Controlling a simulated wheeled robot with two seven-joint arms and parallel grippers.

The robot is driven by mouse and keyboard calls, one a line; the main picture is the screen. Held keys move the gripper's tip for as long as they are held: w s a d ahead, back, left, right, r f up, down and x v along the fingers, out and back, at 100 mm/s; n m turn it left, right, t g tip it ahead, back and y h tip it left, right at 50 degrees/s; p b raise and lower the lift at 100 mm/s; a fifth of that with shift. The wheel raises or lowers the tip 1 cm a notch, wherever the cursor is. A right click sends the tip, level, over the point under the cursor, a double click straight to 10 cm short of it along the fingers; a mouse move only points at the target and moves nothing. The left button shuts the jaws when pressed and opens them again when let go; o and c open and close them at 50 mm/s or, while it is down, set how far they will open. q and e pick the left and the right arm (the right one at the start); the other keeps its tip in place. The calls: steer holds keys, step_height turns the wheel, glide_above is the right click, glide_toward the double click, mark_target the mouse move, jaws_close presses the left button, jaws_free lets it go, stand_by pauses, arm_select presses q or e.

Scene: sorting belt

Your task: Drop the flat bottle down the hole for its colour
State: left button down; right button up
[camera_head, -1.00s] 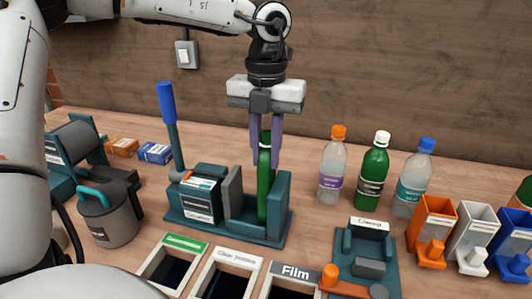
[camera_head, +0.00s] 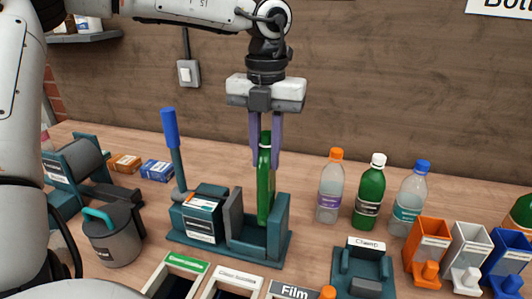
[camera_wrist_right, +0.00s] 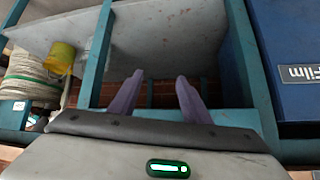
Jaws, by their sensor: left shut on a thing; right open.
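A flat green bottle (camera_head: 264,187) stands upright in the teal press (camera_head: 278,234), between its grey plate and its end wall. My left gripper (camera_head: 265,152) points down from above and is shut on the upper part of the flat bottle. My right gripper (camera_wrist_right: 158,95) shows only in the right wrist view, open and empty, by a teal frame.
Three full-shaped bottles stand right of the press: orange-capped (camera_head: 331,190), green (camera_head: 370,196) and blue-capped (camera_head: 409,202). A teal clamp (camera_head: 364,272) and coloured cap bins (camera_head: 428,250) are at the front right. A grey pot (camera_head: 112,235) and blue-handled lever (camera_head: 171,145) are left.

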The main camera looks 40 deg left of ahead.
mark_target(265, 135)
arm_select(q)
steer(key=shift+r, duration=0.15)
steer(key=shift+r+p, duration=2.2)
steer(key=shift+r, duration=0.7)
steer(key=shift+f, duration=0.1)
